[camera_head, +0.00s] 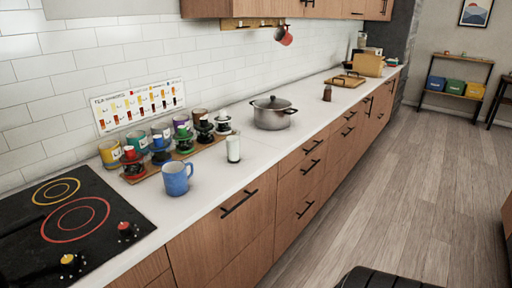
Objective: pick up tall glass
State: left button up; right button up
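A tall glass (233,149) stands upright on the white counter (262,149), close to its front edge. Neither of my grippers is in view. Nothing visible touches the glass.
A blue mug (176,179) stands to its left, and a wooden tray (150,173) with several small colored pieces lies behind. A pot (272,113) is farther along the counter. A black cooktop (72,222) lies near left. Open floor (425,180) is at right.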

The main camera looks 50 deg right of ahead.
aim_at(233, 147)
jog(key=z, duration=1.5)
jog(key=i+l+u, duration=0.15)
jog(key=u, duration=0.35)
jog(key=l+u, duration=0.5)
jog(key=i+l+u, duration=0.1)
jog(key=l+u, duration=0.15)
jog(key=u, duration=0.2)
jog(key=l+u, duration=0.1)
jog(key=l, duration=0.35)
jog(key=l+u, duration=0.1)
jog(key=l, duration=0.4)
jog(key=k+l+u, duration=0.15)
jog(key=l, duration=0.3)
jog(key=l+u, duration=0.1)
jog(key=l, duration=0.35)
jog(key=k+l+u, duration=0.1)
jog(key=l, duration=0.35)
jog(key=k+l+u, duration=0.1)
jog(key=l, duration=0.35)
